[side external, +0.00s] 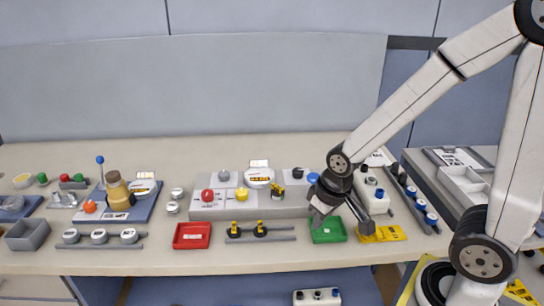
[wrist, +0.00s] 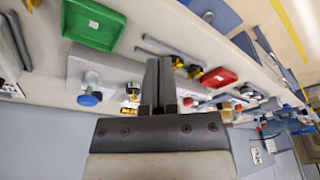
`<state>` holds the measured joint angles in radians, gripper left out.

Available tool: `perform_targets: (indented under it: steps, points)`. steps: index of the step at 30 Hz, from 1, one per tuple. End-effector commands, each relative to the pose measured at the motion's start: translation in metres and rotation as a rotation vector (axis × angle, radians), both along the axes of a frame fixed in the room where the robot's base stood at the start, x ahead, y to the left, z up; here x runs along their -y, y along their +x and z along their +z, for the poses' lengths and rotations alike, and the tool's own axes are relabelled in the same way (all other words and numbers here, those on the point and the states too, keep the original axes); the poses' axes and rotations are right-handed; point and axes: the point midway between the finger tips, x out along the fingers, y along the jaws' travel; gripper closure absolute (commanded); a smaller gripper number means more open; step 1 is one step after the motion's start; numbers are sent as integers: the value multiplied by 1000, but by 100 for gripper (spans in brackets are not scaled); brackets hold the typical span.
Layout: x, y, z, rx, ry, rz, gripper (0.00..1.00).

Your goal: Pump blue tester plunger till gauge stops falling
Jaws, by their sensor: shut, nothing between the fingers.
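My gripper (side external: 322,210) is above the bench near the green tray; in the wrist view its two dark fingers (wrist: 159,62) are together with nothing between them. A blue round knob (side external: 312,178) is at the right end of the grey panel, close behind my gripper; it also shows in the wrist view (wrist: 89,98), apart from the fingers. A blue ball on a thin upright rod (side external: 100,160) stands at the far left, by a blue base with a tan cylinder (side external: 117,191) and a round gauge (side external: 143,187). I cannot tell which is the tester plunger. The gauge readings are too small to read.
The grey panel (side external: 212,211) carries red and yellow knobs and a second gauge (side external: 259,177). A green tray (side external: 328,232) and a red tray (side external: 192,236) lie in front.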

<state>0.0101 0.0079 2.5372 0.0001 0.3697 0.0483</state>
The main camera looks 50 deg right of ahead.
Motion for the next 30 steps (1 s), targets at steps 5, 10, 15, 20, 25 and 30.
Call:
perform_targets:
  steps: [5, 10, 15, 20, 25, 30]
  points:
    - [8, 14, 6, -12, 25, -135, 100]
    - [20, 31, 16, -30, 59, -333, 100]
    - [36, 50, 28, -48, 95, -557, 100]
    - [51, 66, 39, -64, 127, -770, 100]
    - [69, 81, 51, -79, 157, -996, 100]
    - [87, 95, 64, -92, 184, -1223, 100]
